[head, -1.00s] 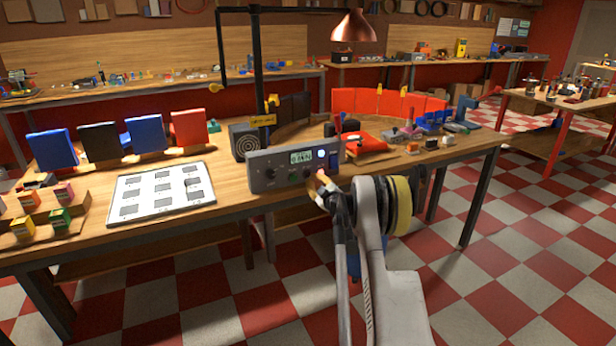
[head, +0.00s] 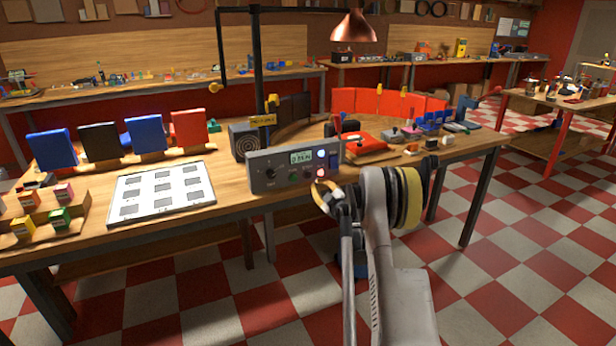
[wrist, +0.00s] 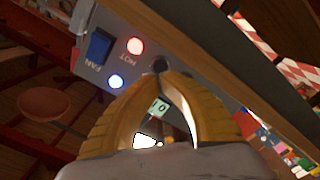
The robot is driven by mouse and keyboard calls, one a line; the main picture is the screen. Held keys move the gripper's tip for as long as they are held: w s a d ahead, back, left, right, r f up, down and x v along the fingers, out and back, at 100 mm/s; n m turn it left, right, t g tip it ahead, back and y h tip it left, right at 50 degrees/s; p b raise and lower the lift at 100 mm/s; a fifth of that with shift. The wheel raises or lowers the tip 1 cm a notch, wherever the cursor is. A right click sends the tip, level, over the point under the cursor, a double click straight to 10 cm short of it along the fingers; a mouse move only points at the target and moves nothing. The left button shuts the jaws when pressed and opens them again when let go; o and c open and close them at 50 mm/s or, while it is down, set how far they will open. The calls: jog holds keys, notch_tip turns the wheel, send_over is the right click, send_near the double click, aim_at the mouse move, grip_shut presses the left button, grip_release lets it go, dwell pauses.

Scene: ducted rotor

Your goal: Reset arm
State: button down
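A grey control box (head: 268,172) stands at the table's front edge, with a small display, knobs, a blue fan switch (head: 335,160) and lit lamps. In the wrist view, the red HOT lamp (wrist: 135,46) and a blue lamp (wrist: 115,81) glow beside the fan switch. My gripper (head: 322,188) is in front of the box's lower right part. In the wrist view, its yellow-brown fingers (wrist: 160,76) converge with tips close together, near a dark round control (wrist: 160,64). I see nothing held; contact with the panel is unclear.
A white board with grey squares (head: 200,192) lies left of the box. Coloured panels (head: 145,133) stand behind it. A black post with a copper lamp (head: 353,28) rises behind the box. Red panels (head: 368,100) stand at the back. The checkered floor at right is clear.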

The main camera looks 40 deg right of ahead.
dwell(0.3)
jog(key=a+r+m+h, duration=0.15)
jog(key=a+r, duration=0.25)
jog(key=r, duration=0.5)
jog(key=a+r+m+h, duration=0.15)
jog(key=a+r, duration=0.25)
jog(key=r, duration=0.4)
jog(key=s+a+r+m+g, duration=0.3)
jog(key=s+a+r+m, duration=0.1)
jog(key=s+a+r, duration=0.3)
jog(key=s+a+f+g+y, duration=0.2)
jog(key=s+a+f, duration=0.2)
jog(key=s+a, duration=0.6)
jog(key=s+a+f+g+y, duration=0.3)
jog(key=s+a+f, duration=0.2)
jog(key=s+a, duration=0.6)
jog(key=s+a+f+g+y, duration=0.2)
jog(key=s+a+f, duration=0.3)
jog(key=s+a, duration=0.6)
jog(key=shift+n, duration=0.4)
